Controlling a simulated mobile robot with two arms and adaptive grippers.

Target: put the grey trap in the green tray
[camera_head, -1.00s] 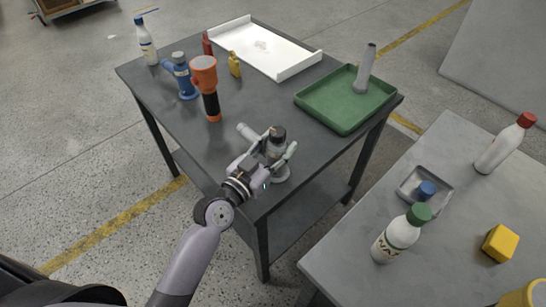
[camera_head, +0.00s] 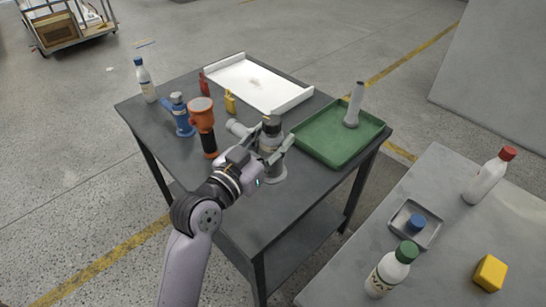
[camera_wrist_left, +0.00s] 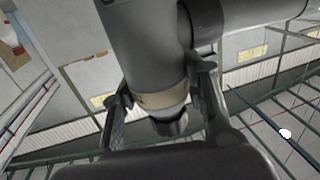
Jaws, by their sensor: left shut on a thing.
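My right gripper is not in view.
An orange and black flashlight (camera_head: 203,125), a blue part (camera_head: 181,115) and small red and yellow bottles stand left of the trap. A white tray (camera_head: 297,103) lies at the back. A second table (camera_head: 345,275) with bottles and a yellow block is at right.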

